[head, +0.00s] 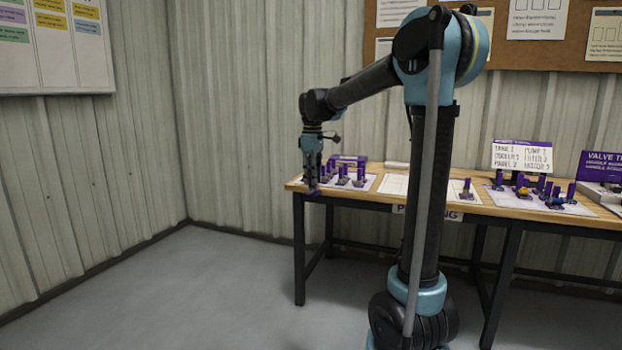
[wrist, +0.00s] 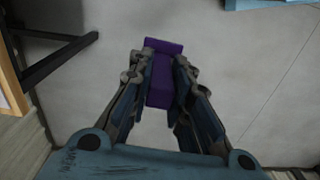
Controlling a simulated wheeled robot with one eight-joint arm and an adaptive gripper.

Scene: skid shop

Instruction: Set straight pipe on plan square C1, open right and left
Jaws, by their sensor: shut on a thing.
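My gripper (head: 312,180) is at the left front corner of the wooden table (head: 480,208) in the head view. In the wrist view my gripper (wrist: 162,85) is shut on a purple piece (wrist: 163,46), with grey floor beneath it. The held piece has a wider end bar. Its lower part is between the fingers, and I cannot tell whether it is the straight pipe. A white sheet (head: 395,184) lies on the table, and another sheet at the left end carries several purple-topped pieces (head: 343,175). I cannot read which square is C1.
A white sign (head: 522,156) stands behind. The floor (head: 200,290) at the left is clear.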

